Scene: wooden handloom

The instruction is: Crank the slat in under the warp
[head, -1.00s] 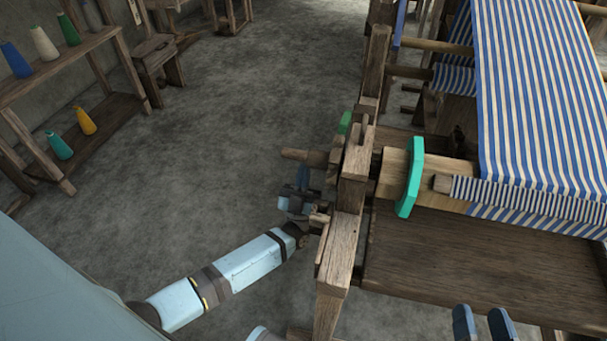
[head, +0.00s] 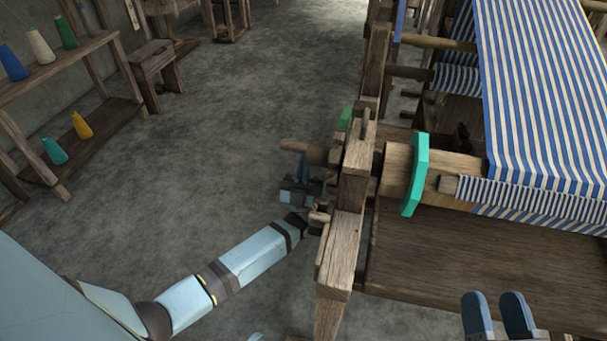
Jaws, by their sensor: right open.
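The slat (head: 448,185) shows as a short wooden end poking out of the striped cloth on the roller; the rest is hidden under it. The blue-and-white striped warp (head: 540,85) runs up from the roller. The wooden roller (head: 450,165) carries a teal disc (head: 416,175) at its left end. A wooden crank handle (head: 296,147) sticks out left of the frame post. My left gripper (head: 302,172) is beside the post just below this handle; its jaws are too small and partly hidden to judge. My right gripper (head: 497,314) is open and empty, in front of the loom, below the roller.
The loom's side post (head: 342,245) stands between my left gripper and the roller. A wide wooden board (head: 450,265) lies below the roller. A shelf (head: 105,120) with several coloured cones stands at the left. The floor between is clear.

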